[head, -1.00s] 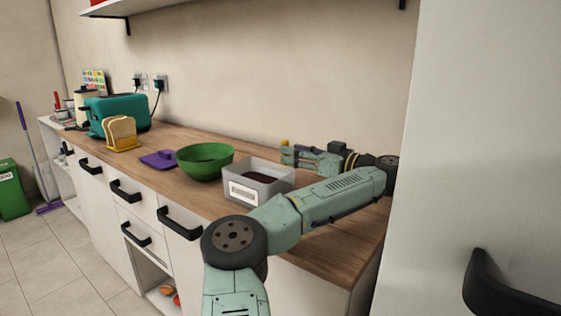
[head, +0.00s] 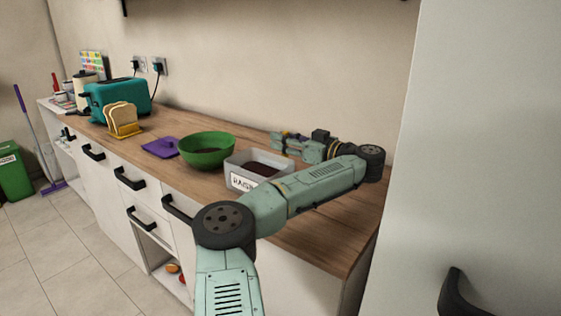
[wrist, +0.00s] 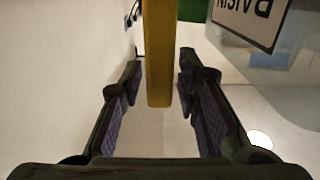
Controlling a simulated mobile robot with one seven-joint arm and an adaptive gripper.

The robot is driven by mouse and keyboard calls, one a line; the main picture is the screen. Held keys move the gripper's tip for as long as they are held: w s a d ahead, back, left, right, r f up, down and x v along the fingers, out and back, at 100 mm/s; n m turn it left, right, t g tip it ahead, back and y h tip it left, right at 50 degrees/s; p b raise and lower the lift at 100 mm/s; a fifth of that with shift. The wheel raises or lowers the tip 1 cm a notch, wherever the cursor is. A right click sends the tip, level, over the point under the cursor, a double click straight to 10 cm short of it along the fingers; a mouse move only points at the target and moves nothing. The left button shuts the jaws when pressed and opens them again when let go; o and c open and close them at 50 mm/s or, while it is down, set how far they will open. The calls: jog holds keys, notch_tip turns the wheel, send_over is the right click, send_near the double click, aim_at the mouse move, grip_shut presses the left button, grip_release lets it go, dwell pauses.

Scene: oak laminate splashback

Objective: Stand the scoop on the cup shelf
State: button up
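The scoop appears as a long yellow bar, likely its handle (wrist: 159,55), in the wrist view. It runs from the top edge down to a blunt end between the fingers. The rest of the scoop is out of that view. My gripper (wrist: 158,80) is open, its dark fingers on either side of the bar, with a visible gap at least on the left. In the head view my gripper (head: 279,142) is behind the grey box, near the wall, and a small yellow spot shows there. I cannot make out the cup shelf.
A grey box (head: 236,168) labelled for raisins stands beside my arm, and a green bowl (head: 207,158) is left of it. Further left are a purple item (head: 161,147), a toast rack (head: 122,120) and a teal toaster (head: 118,98). The counter's right end (head: 320,242) is bare.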

grip_shut()
jog(key=shift+r, duration=0.1)
dwell(0.4)
